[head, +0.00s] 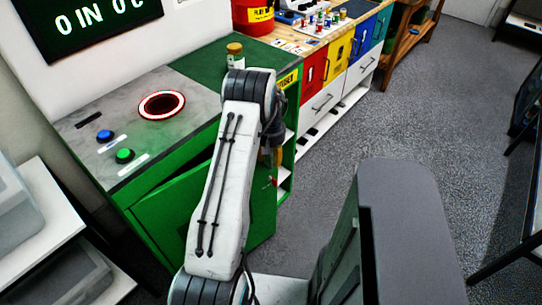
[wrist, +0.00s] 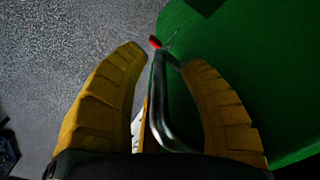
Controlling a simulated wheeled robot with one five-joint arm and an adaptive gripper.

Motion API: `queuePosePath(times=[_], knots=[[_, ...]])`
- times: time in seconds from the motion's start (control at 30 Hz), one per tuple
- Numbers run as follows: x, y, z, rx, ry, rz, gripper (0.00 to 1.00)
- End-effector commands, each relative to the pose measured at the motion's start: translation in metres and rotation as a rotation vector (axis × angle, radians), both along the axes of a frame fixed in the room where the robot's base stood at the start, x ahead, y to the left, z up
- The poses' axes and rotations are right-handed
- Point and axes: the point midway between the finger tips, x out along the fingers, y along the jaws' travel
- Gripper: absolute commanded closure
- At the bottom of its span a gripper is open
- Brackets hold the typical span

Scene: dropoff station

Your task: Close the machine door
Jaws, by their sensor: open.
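The machine is a green cabinet (head: 120,200) with a grey top at the left of the head view. Its green door (head: 178,215) stands swung open, partly hidden behind my arm; its green panel (wrist: 245,70) fills the right of the wrist view. A dark metal bar handle (wrist: 160,100) with a red tip runs along the door. My gripper (wrist: 163,62) is open, with one yellow finger on each side of the handle. In the head view my gripper (head: 276,160) is mostly hidden behind my arm, beside the door's edge.
The machine top has a red-ringed hole (head: 162,105), a blue button (head: 104,136) and a green button (head: 124,156). A jar (head: 235,56) stands at its back. A wooden bench (head: 285,43) with coloured bins adjoins it. Grey floor (head: 440,120) is free at right.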

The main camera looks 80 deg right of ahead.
Motion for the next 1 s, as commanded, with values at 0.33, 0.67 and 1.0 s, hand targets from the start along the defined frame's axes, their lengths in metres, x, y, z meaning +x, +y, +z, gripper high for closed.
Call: queuePosePath(times=[0.33,0.67,1.0], knots=[[0.0,0.0001,-0.0004,0.0,0.0,0.0,0.68],[0.0,0.0001,-0.0002,0.0,0.0,0.0,0.98],[0.0,0.0003,-0.0005,0.001,0.0,0.0,1.0]])
